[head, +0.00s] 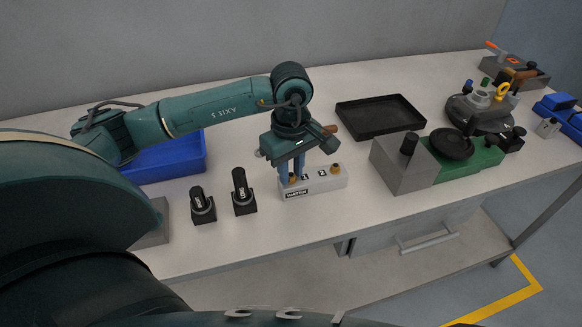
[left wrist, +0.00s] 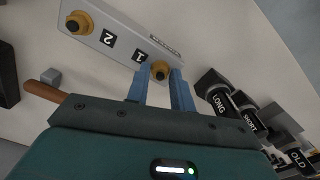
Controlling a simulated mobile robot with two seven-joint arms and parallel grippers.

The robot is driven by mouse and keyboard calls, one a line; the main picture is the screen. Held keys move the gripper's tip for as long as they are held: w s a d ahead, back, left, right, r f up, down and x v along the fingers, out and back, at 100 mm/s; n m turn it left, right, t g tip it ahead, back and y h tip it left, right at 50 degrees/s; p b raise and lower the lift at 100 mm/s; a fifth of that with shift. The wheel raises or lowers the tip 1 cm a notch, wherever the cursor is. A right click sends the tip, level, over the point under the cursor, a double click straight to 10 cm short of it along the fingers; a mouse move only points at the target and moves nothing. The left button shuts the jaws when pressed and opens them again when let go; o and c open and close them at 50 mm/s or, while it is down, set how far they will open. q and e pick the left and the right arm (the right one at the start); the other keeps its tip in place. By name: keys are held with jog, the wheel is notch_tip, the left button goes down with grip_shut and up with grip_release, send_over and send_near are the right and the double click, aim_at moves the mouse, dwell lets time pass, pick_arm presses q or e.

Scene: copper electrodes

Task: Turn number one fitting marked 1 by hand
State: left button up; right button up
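My left gripper (head: 291,172) points down over fitting 1. Its two blue fingers (left wrist: 159,72) stand on either side of that fitting, very close to it. Whether they press on it I cannot tell. My right gripper is not in view.
Two black holders (head: 244,196) (head: 201,207) stand left of the block; the wrist view shows LONG and SHORT labels. A blue tray (head: 178,158) lies behind my left arm. A black tray (head: 380,117) and a grey-and-green fixture (head: 405,172) are on the right. A brown handle (left wrist: 45,91) is near the gripper.

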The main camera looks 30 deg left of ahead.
pick_arm(q)
jog(key=shift+o, duration=0.9)
jog(key=shift+r, duration=0.1)
jog(key=shift+r+p, duration=0.55)
jog(key=shift+r, duration=0.4)
